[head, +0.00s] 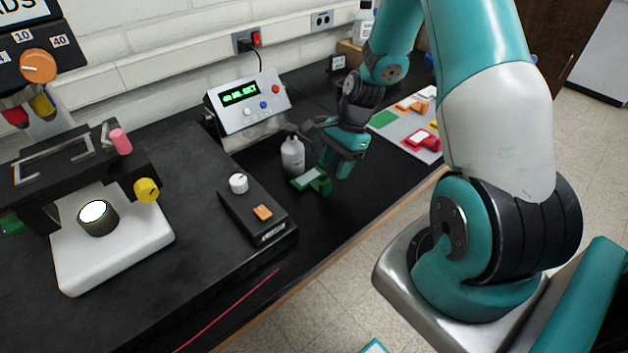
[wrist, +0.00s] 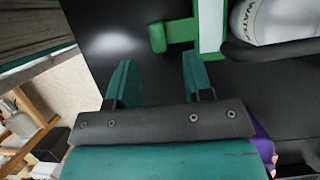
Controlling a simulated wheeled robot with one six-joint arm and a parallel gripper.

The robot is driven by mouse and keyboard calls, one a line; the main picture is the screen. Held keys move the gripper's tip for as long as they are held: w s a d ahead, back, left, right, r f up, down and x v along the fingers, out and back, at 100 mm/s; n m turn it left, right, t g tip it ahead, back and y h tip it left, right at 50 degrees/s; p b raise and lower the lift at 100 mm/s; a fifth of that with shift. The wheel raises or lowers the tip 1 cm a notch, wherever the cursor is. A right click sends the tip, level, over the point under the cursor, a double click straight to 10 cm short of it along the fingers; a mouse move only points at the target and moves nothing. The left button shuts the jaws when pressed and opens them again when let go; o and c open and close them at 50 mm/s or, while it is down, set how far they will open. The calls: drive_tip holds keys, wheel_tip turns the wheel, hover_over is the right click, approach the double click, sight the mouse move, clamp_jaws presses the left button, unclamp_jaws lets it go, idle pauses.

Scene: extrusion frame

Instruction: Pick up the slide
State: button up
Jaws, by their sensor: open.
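A green slide holder with a pale strip on top (head: 312,181) lies on the black bench beside a grey bottle. In the wrist view the green holder (wrist: 208,28) is at the top, right of centre, partly cut off by the frame edge. My gripper (head: 338,166) is open and empty, just above and to the right of the holder in the head view. In the wrist view my two teal fingers (wrist: 158,68) are spread, with bare black bench between them. The holder is beyond the fingertips, not between them, and appears apart from them.
The bottle (head: 292,156) stands close to the holder. A control box with knobs (head: 257,208) and a microscope with a white base (head: 115,245) are on the left. A pale mat (head: 407,136) holds several coloured pieces behind. A display box (head: 248,101) stands by the wall.

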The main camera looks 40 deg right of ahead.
sight(329, 180)
drive_tip(key=p+x, duration=0.1)
drive_tip(key=x, duration=0.4)
drive_tip(key=shift+a+r+p, duration=0.1)
drive_tip(key=shift+p, duration=0.25)
clamp_jaws()
drive_tip(key=shift+s, duration=0.1)
